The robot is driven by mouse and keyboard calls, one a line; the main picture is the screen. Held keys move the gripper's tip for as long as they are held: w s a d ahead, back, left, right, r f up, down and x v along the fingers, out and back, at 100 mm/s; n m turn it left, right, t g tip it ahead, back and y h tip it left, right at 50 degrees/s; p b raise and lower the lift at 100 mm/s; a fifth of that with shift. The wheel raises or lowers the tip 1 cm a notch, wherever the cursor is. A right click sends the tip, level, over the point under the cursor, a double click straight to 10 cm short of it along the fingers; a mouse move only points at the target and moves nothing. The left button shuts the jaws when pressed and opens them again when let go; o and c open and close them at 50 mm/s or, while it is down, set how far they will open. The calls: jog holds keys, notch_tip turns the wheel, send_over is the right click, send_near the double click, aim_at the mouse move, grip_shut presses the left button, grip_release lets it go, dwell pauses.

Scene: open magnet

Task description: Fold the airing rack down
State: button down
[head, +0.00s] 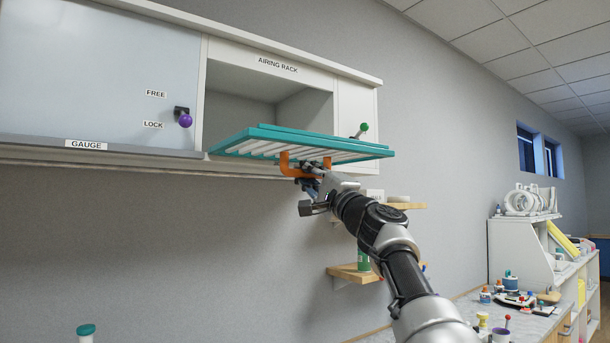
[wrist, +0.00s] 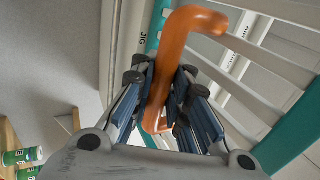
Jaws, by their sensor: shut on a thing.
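The airing rack (head: 262,133) is a teal frame with white slats. It stands out nearly level from the open cabinet bay under the AIRING RACK label (head: 278,66). An orange handle (head: 284,163) hangs below its front. My gripper (head: 312,174) is at that handle from below, and in the wrist view my gripper (wrist: 166,95) has its blue-grey fingers on both sides of the orange handle (wrist: 178,55), shut on it. The rack's white slats (wrist: 265,87) show right behind the handle. The rack's hinge side is not clearly visible.
A grey GAUGE panel (head: 90,75) with a purple knob (head: 185,120) between FREE and LOCK is at left. A green-tipped lever (head: 363,128) stands beyond the rack. Small wooden shelves (head: 345,272) are below right. The wall space below the cabinet at left is clear.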

jog(key=shift+s+d+r, duration=0.1)
jog(key=c, duration=2)
grip_release()
jog(key=shift+s+d+r, duration=0.1)
jog(key=shift+s, duration=0.05)
jog(key=shift+o, duration=0.8)
jog(key=shift+s+d+r, duration=0.1)
jog(key=shift+s+d, duration=0.05)
jog(key=shift+s, duration=0.05)
jog(key=o, duration=0.3)
jog(key=shift+w, duration=0.1)
jog(key=shift+f, duration=0.2)
jog(key=v, duration=1.2)
jog(key=shift+r, duration=0.1)
